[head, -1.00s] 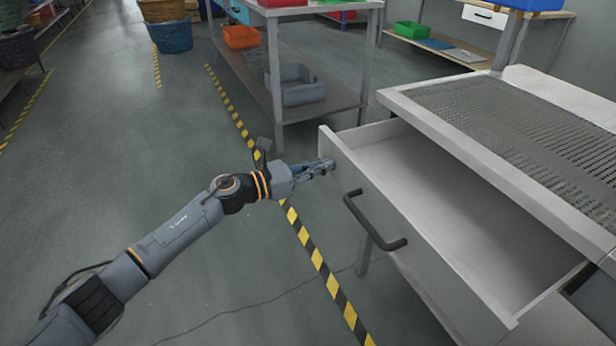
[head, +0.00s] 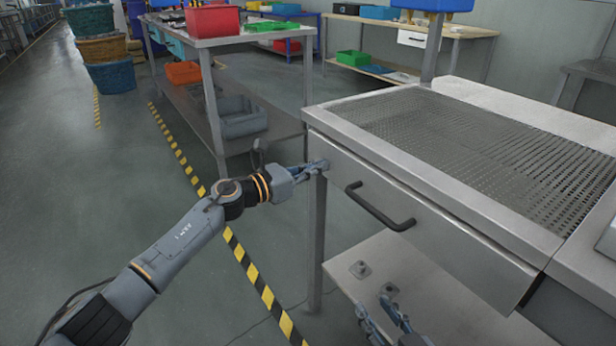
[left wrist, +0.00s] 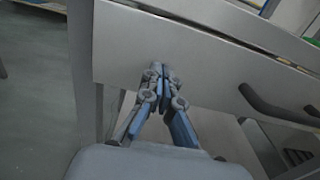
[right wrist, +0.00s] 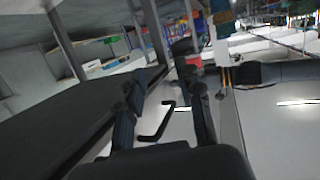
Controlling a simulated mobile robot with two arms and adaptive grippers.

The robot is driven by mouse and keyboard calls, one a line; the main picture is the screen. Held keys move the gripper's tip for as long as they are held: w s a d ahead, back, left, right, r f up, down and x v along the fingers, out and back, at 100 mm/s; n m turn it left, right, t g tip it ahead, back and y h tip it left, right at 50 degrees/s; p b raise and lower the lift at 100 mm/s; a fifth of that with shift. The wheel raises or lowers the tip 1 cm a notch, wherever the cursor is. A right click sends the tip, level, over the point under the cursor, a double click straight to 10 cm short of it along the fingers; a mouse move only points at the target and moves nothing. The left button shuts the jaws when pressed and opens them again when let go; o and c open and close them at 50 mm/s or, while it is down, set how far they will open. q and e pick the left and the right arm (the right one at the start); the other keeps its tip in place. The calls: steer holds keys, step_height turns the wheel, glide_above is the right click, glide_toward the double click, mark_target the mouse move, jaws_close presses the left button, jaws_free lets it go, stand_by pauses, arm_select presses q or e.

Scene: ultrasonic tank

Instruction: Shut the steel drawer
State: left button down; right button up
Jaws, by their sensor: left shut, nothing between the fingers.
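The steel drawer (head: 420,210) is under the perforated steel worktop, with its front close against the worktop's edge and no interior showing. Its black bar handle (head: 380,207) is on the front and also shows in the left wrist view (left wrist: 270,108). My left gripper (head: 322,165) is shut and empty, its fingertips at the left end of the drawer front. In the left wrist view the closed fingertips (left wrist: 160,75) are against or very near the front panel. My right gripper (head: 380,305) is low, below the drawer, with its fingers apart; the right wrist view (right wrist: 163,98) shows them spread and empty.
The perforated worktop (head: 470,140) is above the drawer. A pale lower shelf (head: 425,285) is beneath it, and a table leg (head: 316,240) stands at the left corner. Another bench with a red bin (head: 212,20) is behind. The floor at left is open, with striped tape (head: 250,270).

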arm_select(q)
steer(key=shift+w+d+r, duration=0.25)
steer(key=shift+w+d, duration=0.15)
steer(key=shift+d, duration=0.25)
arm_select(e)
steer(key=r+t, duration=0.1)
steer(key=w+r+t, duration=0.1)
steer(key=r, duration=0.1)
steer(key=shift+a+r+y, duration=0.15)
steer(key=shift+r+y, duration=0.15)
steer(key=shift+y, duration=0.1)
arm_select(q)
steer(key=shift+r, duration=0.1)
